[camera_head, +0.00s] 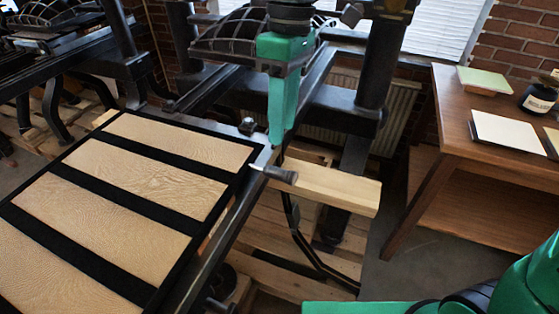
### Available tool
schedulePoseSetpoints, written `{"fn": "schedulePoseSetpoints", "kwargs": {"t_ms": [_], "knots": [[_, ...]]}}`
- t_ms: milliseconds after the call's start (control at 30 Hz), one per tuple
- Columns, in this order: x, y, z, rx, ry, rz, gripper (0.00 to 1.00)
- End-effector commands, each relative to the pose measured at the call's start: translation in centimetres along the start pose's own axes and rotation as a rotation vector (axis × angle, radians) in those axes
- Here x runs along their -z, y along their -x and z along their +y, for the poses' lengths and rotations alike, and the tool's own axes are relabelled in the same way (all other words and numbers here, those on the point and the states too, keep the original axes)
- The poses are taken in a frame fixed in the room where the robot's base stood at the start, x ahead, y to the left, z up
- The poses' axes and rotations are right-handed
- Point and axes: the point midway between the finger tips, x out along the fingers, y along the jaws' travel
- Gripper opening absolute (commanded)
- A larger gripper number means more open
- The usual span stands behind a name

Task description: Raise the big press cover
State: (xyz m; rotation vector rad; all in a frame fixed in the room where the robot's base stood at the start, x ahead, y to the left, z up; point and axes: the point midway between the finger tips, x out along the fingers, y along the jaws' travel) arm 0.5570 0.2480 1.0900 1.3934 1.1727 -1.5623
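The big press cover (157,179) appears to be the flat black frame with several pale wood-grain panels at the left. It lies low and roughly level on the dark press rails. A short dark handle (281,175) sticks out from the right side of its frame, beside a pale wooden block. Nothing shows held at the tips.
The dark press columns (384,62) and rails stand behind and around the gripper. A pale wooden beam (335,187) juts right from the press. A wooden table (450,110) with papers and a dark jar (538,97) stands at the right. Floor shows between press and table.

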Motion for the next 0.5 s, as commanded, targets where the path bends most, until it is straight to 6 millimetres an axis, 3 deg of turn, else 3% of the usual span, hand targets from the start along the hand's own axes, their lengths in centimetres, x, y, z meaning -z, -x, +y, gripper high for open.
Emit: {"fn": "schedulePoseSetpoints", "kwargs": {"t_ms": [500], "knots": [[-0.2,-8.2,0.1,0.0,-0.005,-0.002,0.38]]}}
